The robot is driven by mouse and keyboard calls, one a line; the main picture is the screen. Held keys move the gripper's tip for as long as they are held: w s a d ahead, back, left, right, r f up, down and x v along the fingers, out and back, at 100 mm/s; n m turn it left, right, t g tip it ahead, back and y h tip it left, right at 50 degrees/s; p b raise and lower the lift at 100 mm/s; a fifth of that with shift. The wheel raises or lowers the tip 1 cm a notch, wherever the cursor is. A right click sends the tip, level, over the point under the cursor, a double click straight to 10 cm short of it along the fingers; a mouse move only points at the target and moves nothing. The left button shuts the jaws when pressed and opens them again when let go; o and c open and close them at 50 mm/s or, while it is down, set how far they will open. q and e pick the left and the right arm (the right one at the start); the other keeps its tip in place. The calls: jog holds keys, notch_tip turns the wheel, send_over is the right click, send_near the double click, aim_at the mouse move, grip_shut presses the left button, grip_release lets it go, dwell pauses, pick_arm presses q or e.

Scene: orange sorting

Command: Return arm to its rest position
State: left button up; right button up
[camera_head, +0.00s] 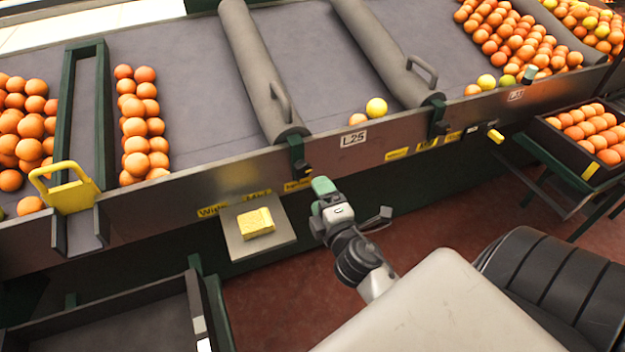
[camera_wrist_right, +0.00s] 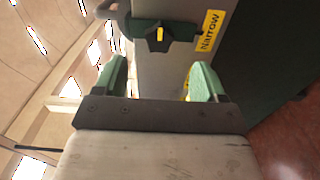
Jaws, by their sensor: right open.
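My right gripper (camera_head: 323,188) is in the middle of the head view, in front of the sorting table's front wall, below the L25 label. Its green fingers also show in the right wrist view (camera_wrist_right: 157,82), spread apart with nothing between them. Beyond them in that view are a dark knob (camera_wrist_right: 158,36) and a yellow "Narrow" label (camera_wrist_right: 209,31). My right arm (camera_head: 362,262) reaches up from the lower right of the head view. My left gripper is not in view.
The sorting table (camera_head: 200,85) holds oranges (camera_head: 140,125) in lanes split by grey rollers (camera_head: 262,70). A small shelf with a yellow sponge (camera_head: 256,222) sticks out left of my gripper. An empty dark tray (camera_head: 110,320) is lower left. A crate of oranges (camera_head: 547,121) stands right.

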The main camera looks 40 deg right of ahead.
jog(key=shift+v, duration=1.15)
jog(key=s+a+f+m+g+y+p, duration=0.25)
jog(key=s+f+g, duration=0.2)
jog(key=f, duration=0.95)
jog(key=s+a+f+m+g+y+p, duration=0.1)
jog(key=s+a+f+m+g+p, duration=0.25)
jog(key=f, duration=1.05)
jog(key=s+f+m+g+p, duration=0.2)
jog(key=s+f+m+g, duration=0.1)
jog(key=s, duration=0.9)
jog(key=s+f+m+g+p, duration=0.1)
jog(key=s+f+m+g, duration=0.2)
jog(key=s, duration=1)
notch_tip(320, 180, down, 6)
jog(key=shift+s+a+r+m+g+y+p, duration=0.2)
jog(key=shift+a+m+g+y+p, duration=0.2)
jog(key=shift+g, duration=0.8)
